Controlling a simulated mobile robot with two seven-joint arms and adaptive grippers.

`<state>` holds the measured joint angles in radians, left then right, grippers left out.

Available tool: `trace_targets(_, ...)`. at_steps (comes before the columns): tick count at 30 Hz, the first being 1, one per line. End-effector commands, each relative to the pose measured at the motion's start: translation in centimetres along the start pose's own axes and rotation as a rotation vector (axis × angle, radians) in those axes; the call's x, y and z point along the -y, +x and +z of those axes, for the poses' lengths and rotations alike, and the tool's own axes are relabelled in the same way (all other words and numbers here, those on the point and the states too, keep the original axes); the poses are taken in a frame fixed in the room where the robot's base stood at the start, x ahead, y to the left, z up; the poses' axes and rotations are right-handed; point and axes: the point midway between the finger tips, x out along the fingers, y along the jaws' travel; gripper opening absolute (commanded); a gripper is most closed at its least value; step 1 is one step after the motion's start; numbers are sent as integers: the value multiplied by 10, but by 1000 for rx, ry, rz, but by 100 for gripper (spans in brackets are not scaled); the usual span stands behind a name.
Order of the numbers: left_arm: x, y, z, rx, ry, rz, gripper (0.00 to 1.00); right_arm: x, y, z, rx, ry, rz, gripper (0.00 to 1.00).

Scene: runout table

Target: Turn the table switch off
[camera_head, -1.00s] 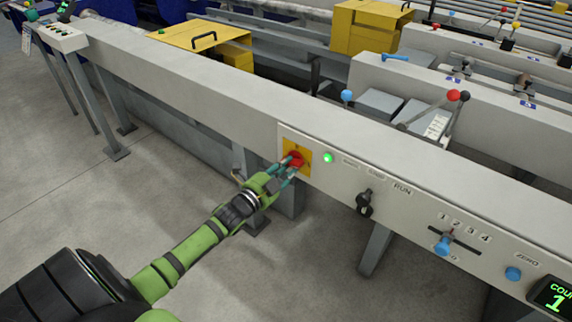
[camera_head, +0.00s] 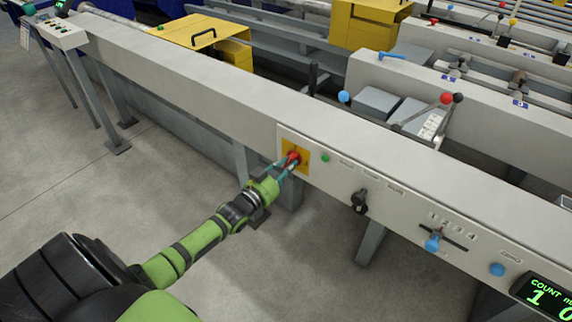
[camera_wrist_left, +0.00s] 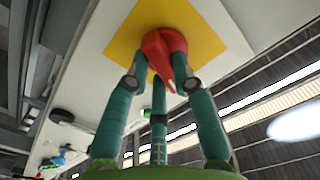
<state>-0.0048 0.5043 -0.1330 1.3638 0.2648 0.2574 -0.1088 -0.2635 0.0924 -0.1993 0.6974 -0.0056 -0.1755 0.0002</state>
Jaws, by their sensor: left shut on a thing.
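The table switch is a red rotary knob (camera_head: 294,157) on a yellow square plate (camera_head: 303,163) on the table's front face. My left gripper (camera_head: 286,166) is shut on the red knob. In the left wrist view its teal fingers close around the knob (camera_wrist_left: 160,50) in front of the yellow plate (camera_wrist_left: 200,27). The fingers partly hide the knob. The indicator lamp (camera_head: 325,158) right of the plate is dull green and unlit. My right gripper is not in view.
Right of the switch on the same panel are a black selector (camera_head: 360,201), a blue slider knob (camera_head: 432,242), a blue button (camera_head: 497,269) and a lit counter display (camera_head: 548,298). The floor (camera_head: 150,190) in front is clear.

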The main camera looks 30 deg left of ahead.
Motion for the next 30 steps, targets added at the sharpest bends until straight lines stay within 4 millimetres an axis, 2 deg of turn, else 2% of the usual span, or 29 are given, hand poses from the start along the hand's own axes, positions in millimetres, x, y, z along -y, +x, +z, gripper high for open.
trace_targets(3,0,0,-2,0,-97,1,0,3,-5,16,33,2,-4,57)
trace_targets(7,0,0,-2,-1,-189,0,0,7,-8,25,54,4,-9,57)
trace_targets(18,0,0,-2,-1,-344,0,0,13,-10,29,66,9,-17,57)
trace_targets(30,0,0,-2,-1,-371,0,0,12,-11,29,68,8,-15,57)
